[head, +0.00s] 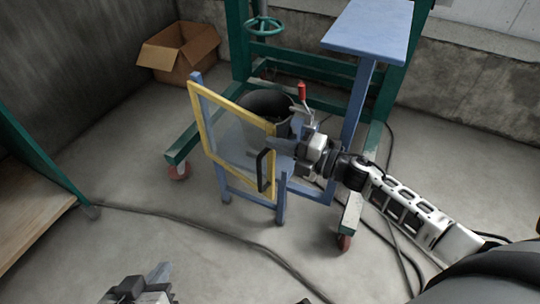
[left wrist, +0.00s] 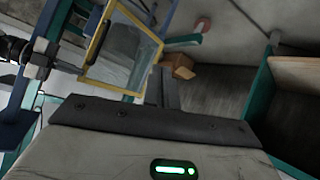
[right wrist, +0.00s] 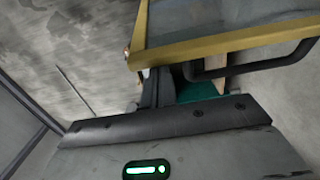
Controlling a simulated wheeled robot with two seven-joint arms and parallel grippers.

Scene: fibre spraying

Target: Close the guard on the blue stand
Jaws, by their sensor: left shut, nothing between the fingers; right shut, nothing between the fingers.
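The guard (head: 233,107) is a yellow frame with a clear panel and a black handle (head: 262,170). It hangs from the left post of the blue stand (head: 283,190), and its handle edge is near the front right leg; I cannot tell whether they touch. My right gripper (head: 272,145) is shut and empty at the guard's handle edge, above the handle. In the right wrist view the yellow frame (right wrist: 215,46) is close beyond the fingertips; contact is unclear. My left gripper (head: 158,272) is shut and empty, low in front. The guard also shows in the left wrist view (left wrist: 97,38).
A black bucket (head: 266,112) stands behind the guard, near a clamp with a red handle (head: 302,91). A green frame (head: 240,45) on castors stands around the stand. A cardboard box (head: 178,52) lies at the back left. Cables (head: 225,232) cross the floor; a wooden shelf (head: 30,215) is at left.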

